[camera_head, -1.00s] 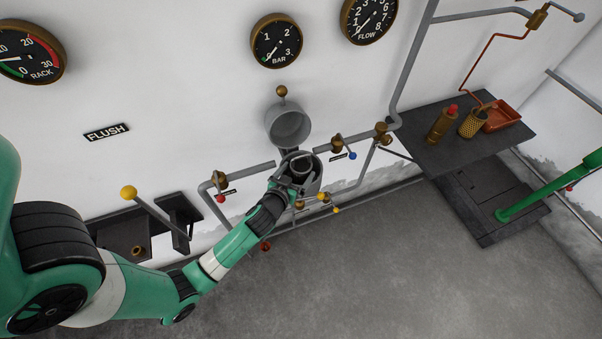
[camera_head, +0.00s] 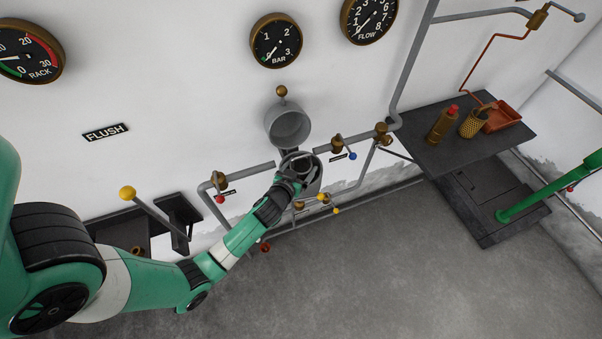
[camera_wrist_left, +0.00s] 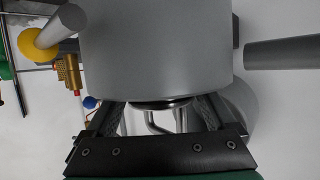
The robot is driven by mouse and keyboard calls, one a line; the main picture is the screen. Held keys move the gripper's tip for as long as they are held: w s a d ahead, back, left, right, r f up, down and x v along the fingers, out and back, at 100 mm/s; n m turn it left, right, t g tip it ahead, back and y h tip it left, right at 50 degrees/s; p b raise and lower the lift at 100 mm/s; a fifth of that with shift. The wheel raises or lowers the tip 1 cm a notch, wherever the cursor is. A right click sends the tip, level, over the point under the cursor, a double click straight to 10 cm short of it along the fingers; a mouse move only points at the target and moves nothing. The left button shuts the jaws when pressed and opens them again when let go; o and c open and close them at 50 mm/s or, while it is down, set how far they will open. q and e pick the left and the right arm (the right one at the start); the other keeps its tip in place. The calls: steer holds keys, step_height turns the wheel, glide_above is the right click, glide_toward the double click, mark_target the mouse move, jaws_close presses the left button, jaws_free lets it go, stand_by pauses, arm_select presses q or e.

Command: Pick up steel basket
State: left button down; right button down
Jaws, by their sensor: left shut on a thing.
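The steel basket shows in the wrist view as a shiny rim with a wire handle (camera_wrist_left: 165,118) between my fingers, below a large grey cylinder (camera_wrist_left: 160,50). My left gripper (camera_wrist_left: 160,118) is shut on the basket's handle. In the head view the left gripper (camera_head: 296,174) is at the mouth of the open grey housing (camera_head: 313,184) on the wall pipe. The gripper and housing hide most of the basket there; how far it sits inside cannot be told. The right gripper is not in view.
The housing's round grey lid (camera_head: 288,127) stands open above it. Pipes with brass valves (camera_head: 336,144) run on both sides. A yellow-knobbed lever (camera_head: 128,193) is at left. The right shelf (camera_head: 425,155) holds a brass mesh basket (camera_head: 473,124), a bottle (camera_head: 442,126) and a red tray (camera_head: 503,117).

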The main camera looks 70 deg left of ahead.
arm_select(q)
steer(key=shift+r, duration=0.1)
step_height(320, 180, up, 9)
steer(key=p, duration=0.3)
steer(key=shift+r+p, duration=0.3)
steer(key=shift+r, duration=0.2)
